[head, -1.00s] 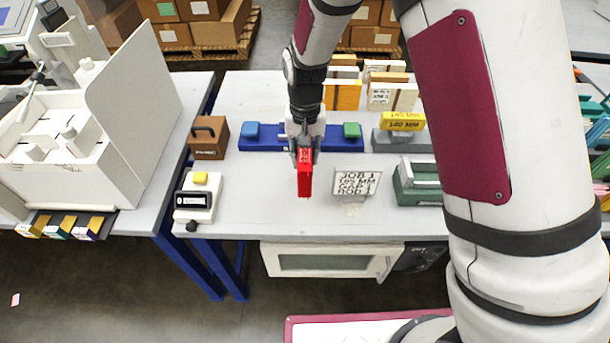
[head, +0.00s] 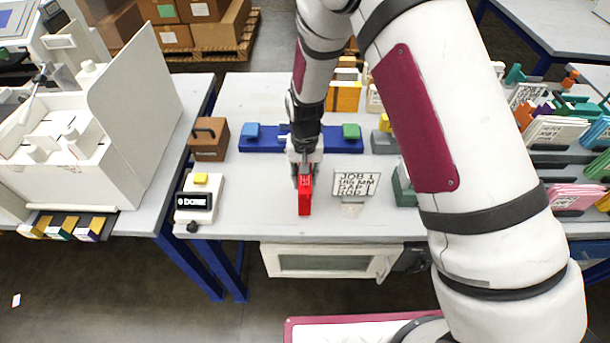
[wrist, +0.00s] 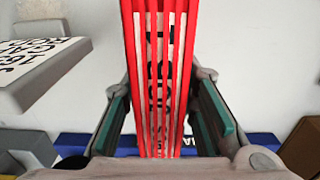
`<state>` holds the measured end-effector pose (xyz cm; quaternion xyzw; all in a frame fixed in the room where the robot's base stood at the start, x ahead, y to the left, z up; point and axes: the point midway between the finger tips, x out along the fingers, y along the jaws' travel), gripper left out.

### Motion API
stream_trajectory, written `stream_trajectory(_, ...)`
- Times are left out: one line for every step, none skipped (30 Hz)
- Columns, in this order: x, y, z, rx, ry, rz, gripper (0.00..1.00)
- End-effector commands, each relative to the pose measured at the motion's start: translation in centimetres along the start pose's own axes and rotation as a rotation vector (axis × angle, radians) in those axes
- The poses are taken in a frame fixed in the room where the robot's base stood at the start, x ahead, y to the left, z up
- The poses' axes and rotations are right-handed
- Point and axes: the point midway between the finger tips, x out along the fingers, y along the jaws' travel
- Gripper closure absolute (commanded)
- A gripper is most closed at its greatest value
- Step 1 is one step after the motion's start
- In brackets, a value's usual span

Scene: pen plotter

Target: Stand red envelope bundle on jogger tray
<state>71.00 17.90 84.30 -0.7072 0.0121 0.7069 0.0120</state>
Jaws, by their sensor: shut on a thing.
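The red envelope bundle (head: 305,198) is in my gripper (head: 305,172), over the front part of the grey-white table. In the wrist view the red bundle (wrist: 160,60) shows as several upright red layers with pale ones between. It runs between the teal finger pads of my gripper (wrist: 165,120), which is shut on it. In the head view it hangs below the fingers; I cannot tell whether its lower end touches the tabletop. I cannot tell for sure which item is the jogger tray. A long blue base (head: 270,141) with blue and green blocks lies behind the gripper.
A job sign (head: 356,184) stands close right of the bundle. A white device with a yellow button (head: 200,198) and a brown block (head: 208,139) are at left. Yellow and white stacks stand behind. My arm hides part of the table's right side.

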Motion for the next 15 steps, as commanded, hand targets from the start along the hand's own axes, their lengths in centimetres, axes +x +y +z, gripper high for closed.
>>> stream_trajectory(0.17, 0.0, 0.0, 0.0, -0.001, 0.0, 0.72)
stream_trajectory(0.13, 0.0, 0.01, 0.0, -0.001, 0.0, 0.65)
stream_trajectory(0.11, 0.0, 0.01, 0.0, -0.001, 0.0, 0.56)
stream_trajectory(0.11, 0.0, 0.02, 0.0, -0.001, 0.0, 0.54)
stream_trajectory(0.1, 0.0, 0.02, 0.0, -0.001, 0.0, 0.54)
stream_trajectory(0.1, 0.0, 0.02, 0.0, -0.001, 0.0, 0.54)
stream_trajectory(0.1, 0.0, 0.02, 0.0, -0.001, 0.0, 0.54)
stream_trajectory(0.1, 0.01, 0.02, 0.0, -0.001, 0.0, 0.54)
stream_trajectory(0.1, 0.01, 0.02, 0.0, -0.001, 0.0, 0.54)
stream_trajectory(0.1, 0.01, 0.02, 0.0, -0.001, 0.0, 0.54)
stream_trajectory(0.1, 0.01, 0.02, 0.0, -0.001, 0.0, 0.54)
stream_trajectory(0.06, 0.01, 0.02, 0.0, -0.001, 0.0, 0.54)
stream_trajectory(-0.01, 0.01, 0.02, 0.0, 0.0, 0.0, 0.54)
stream_trajectory(-0.14, 0.01, 0.03, 0.0, 0.0, 0.0, 0.54)
stream_trajectory(-0.39, -0.01, 0.01, 0.0, 0.0, 0.0, 0.54)
